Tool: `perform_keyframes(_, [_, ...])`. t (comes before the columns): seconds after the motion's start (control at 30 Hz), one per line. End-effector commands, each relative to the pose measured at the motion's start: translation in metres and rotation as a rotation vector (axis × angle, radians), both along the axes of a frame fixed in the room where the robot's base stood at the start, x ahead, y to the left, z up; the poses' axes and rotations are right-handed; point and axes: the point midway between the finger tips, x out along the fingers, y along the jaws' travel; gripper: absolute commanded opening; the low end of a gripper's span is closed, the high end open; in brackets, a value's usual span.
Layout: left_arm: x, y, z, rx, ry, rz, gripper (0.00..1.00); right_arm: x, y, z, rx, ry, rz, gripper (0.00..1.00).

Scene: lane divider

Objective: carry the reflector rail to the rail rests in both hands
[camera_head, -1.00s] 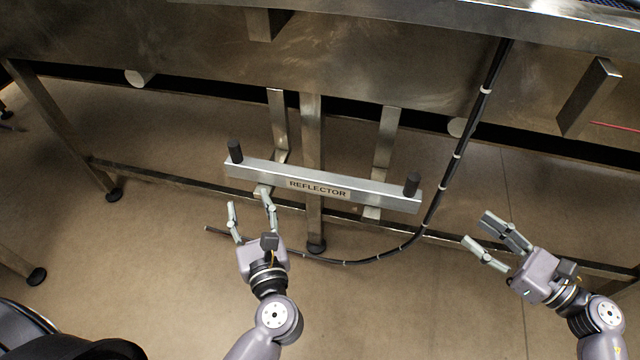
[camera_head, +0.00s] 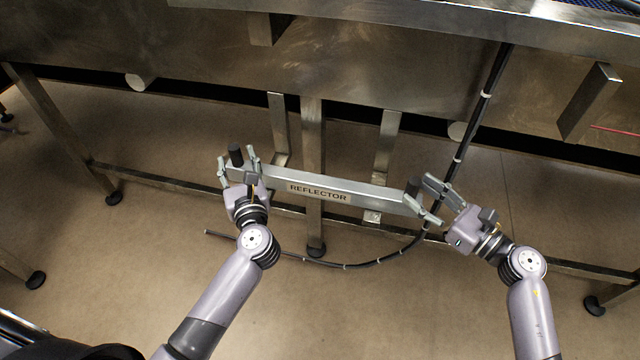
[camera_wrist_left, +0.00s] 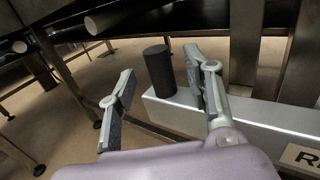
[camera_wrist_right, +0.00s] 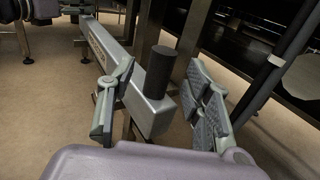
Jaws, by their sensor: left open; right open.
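The reflector rail (camera_head: 345,190) is a long silver bar with a "REFLECTOR" label and a black upright peg near each end. It rests on brackets below the steel bench. My left gripper (camera_head: 238,165) is open at the rail's left end, with the left peg (camera_wrist_left: 159,71) between its fingers, apart from them in the left wrist view. My right gripper (camera_head: 423,198) is open at the rail's right end. In the right wrist view the right peg (camera_wrist_right: 160,72) stands between its spread fingers. Whether any finger touches a peg I cannot tell.
A black cable (camera_head: 463,150) with pale bands hangs from the bench close to my right gripper and curves along the floor. Steel legs (camera_head: 313,150) and a low crossbar stand behind the rail. A angled steel bracket (camera_head: 590,100) juts out at right. The floor in front is clear.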

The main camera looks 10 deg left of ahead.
Motion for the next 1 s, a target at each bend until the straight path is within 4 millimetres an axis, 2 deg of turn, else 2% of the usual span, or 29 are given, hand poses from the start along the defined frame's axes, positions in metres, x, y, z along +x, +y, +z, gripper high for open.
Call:
perform_keyframes(0.2, [0.021,0.014,0.0,0.001,-0.001,0.0,0.46,0.014,0.021,0.0,0.002,0.001,-0.001,0.46])
perform_keyframes(0.6, [0.026,0.017,0.0,-0.001,-0.001,0.0,0.46,0.018,0.026,0.0,0.001,0.001,-0.001,0.46])
perform_keyframes(1.0, [0.026,0.017,0.0,-0.001,-0.001,0.0,0.2,0.017,0.025,0.0,0.001,0.001,-0.001,0.2])
